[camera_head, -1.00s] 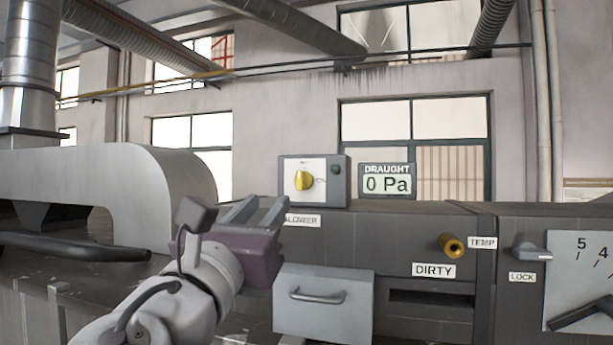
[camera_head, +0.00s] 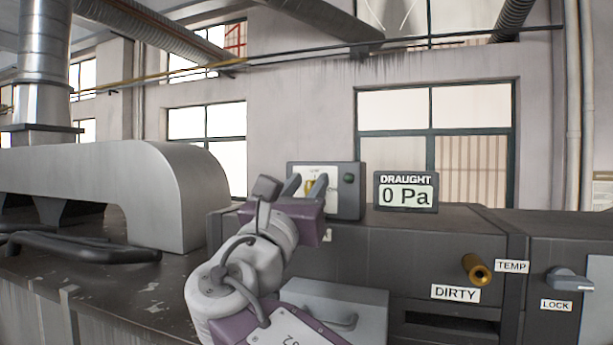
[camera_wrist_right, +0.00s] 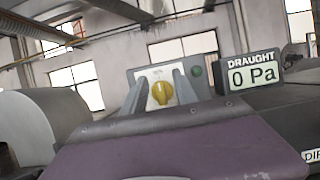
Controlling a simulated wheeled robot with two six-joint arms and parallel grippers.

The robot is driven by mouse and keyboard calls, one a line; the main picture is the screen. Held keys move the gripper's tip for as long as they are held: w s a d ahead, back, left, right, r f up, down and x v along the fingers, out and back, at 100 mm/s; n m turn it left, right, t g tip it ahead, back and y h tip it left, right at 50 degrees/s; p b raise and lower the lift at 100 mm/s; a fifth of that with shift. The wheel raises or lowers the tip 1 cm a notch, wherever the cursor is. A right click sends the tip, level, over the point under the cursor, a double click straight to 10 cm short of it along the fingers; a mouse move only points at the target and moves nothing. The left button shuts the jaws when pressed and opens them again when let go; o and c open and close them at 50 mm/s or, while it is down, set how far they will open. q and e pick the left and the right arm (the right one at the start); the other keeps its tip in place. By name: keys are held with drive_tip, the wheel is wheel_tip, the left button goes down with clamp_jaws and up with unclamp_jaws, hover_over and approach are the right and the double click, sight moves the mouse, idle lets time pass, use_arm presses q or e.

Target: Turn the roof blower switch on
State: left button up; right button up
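The blower switch box (camera_head: 345,194) is a grey box with a pale face, standing on the dark machine top. Its yellow knob (camera_wrist_right: 162,93) shows between my fingers in the right wrist view, and partly behind them in the head view (camera_head: 310,186). A dark green lamp (camera_head: 348,178) sits at the face's right side. My right gripper (camera_head: 306,185) is open in front of the box, its two fingers to either side of the knob as seen; I cannot tell whether they touch it. The draught display (camera_head: 406,192) beside the box reads 0 Pa. My left gripper is not in view.
A grey drawer box (camera_head: 335,310) with a handle lies below my right arm. A brass knob (camera_head: 476,269), a DIRTY label (camera_head: 455,293) and a LOCK handle (camera_head: 570,280) are to the right. A curved metal hood (camera_head: 180,185) stands at the left.

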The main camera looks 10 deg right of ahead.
drive_tip(key=shift+w+f, duration=0.15)
drive_tip(key=shift+w, duration=0.3)
drive_tip(key=shift+w+d+f, duration=0.1)
drive_tip(key=shift+w+d, duration=0.15)
drive_tip(key=shift+w, duration=0.05)
drive_tip(key=c, duration=0.4)
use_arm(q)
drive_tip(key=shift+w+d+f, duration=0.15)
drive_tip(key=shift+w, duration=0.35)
use_arm(e)
clamp_jaws()
